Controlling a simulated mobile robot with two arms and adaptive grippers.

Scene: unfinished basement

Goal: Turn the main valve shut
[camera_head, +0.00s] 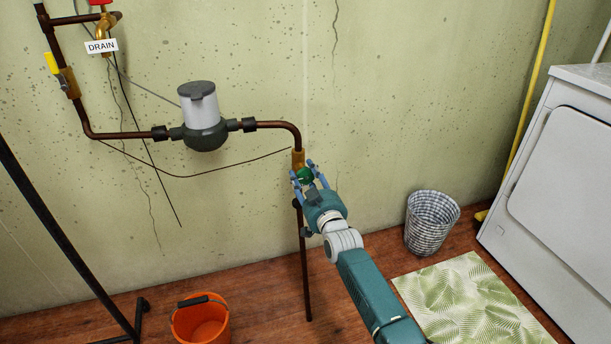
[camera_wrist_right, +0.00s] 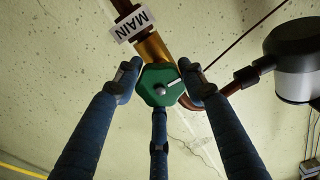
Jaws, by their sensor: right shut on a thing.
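The main valve has a green handwheel (camera_head: 306,176) on a brass body (camera_head: 298,158) low on the copper pipe, in front of the wall. In the right wrist view the green handwheel (camera_wrist_right: 160,86) shows a white mark, and a tag reading MAIN (camera_wrist_right: 132,25) hangs on the pipe beside the brass body (camera_wrist_right: 153,48). My right gripper (camera_head: 309,178) is at the handwheel, with blue fingers around its rim. In the wrist view its fingers (camera_wrist_right: 160,92) close on the wheel from several sides. My left gripper is not in view.
A grey water meter (camera_head: 203,115) sits on the pipe left of the valve. A yellow-lever valve (camera_head: 54,66) and a DRAIN tag (camera_head: 101,46) are at upper left. An orange bucket (camera_head: 201,322), a wicker basket (camera_head: 431,222), a leaf-pattern mat (camera_head: 472,300) and a white appliance (camera_head: 560,170) stand around.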

